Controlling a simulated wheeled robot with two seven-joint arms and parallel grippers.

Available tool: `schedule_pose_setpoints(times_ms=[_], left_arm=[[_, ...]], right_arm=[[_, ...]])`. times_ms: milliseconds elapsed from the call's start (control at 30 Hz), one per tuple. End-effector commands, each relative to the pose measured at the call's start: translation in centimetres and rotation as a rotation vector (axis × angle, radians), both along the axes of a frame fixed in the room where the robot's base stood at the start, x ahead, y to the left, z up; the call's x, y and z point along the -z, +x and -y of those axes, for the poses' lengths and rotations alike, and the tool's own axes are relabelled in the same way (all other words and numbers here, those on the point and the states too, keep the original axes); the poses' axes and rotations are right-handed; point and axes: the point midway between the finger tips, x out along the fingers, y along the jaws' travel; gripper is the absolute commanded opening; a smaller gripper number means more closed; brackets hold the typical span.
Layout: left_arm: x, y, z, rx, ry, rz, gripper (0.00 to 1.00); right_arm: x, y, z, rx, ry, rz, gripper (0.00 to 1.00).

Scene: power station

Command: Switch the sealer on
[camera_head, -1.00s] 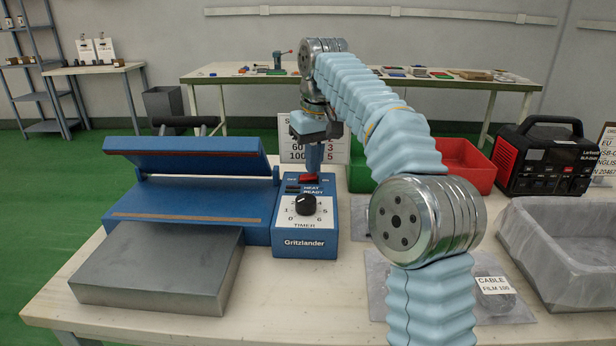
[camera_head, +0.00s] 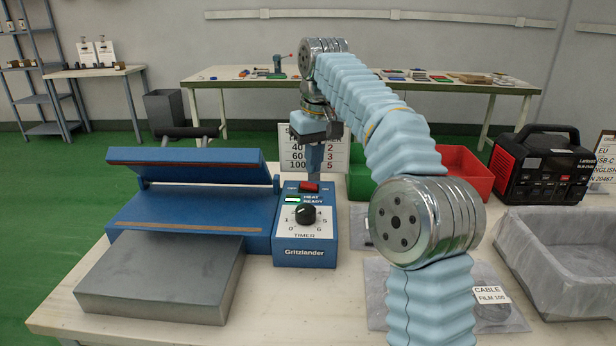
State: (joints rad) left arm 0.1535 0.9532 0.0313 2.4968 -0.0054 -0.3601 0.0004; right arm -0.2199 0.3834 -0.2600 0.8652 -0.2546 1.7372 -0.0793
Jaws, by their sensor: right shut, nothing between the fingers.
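The blue sealer (camera_head: 185,211) stands on the near table with its upper jaw (camera_head: 190,163) raised. Its control box (camera_head: 305,254) is at its right end, with a timer dial (camera_head: 306,215) and a red rocker switch (camera_head: 309,187) on top. A small indicator (camera_head: 292,199) beside the HEAT READY label is lit pale green. My right gripper (camera_head: 314,170) points down just behind and above the switch, shut and empty. Its tips look slightly apart from the switch, though the exact gap is hard to tell. My left gripper is not in view.
A grey metal block (camera_head: 160,285) lies in front of the sealer. A number card (camera_head: 335,157) stands behind my gripper. Red (camera_head: 467,172) and green bins, a black power unit (camera_head: 545,165) and a grey tray (camera_head: 510,230) are to the right.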

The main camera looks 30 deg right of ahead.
Motion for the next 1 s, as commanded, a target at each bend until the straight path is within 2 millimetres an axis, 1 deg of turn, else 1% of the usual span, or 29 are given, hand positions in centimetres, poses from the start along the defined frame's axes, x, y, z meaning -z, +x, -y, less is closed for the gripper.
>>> schedule_pose_setpoints(times_ms=[33, 300, 433, 533, 1000], left_arm=[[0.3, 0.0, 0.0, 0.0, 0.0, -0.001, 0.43], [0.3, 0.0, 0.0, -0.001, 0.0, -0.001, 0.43], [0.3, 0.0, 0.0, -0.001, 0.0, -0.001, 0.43], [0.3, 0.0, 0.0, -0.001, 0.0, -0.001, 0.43], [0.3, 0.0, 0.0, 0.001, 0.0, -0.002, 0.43]], right_arm=[[-0.3, 0.1, 0.0, 0.001, -0.001, 0.003, 0.0], [-2.8, 0.2, 0.0, 0.001, -0.002, 0.003, 0.0], [-3.7, 0.1, 0.0, 0.001, 0.0, 0.002, 0.0], [-3.9, 0.0, 0.0, 0.0, 0.0, 0.001, 0.0], [-4.0, 0.0, 0.0, 0.0, 0.0, 0.0, 0.0]])
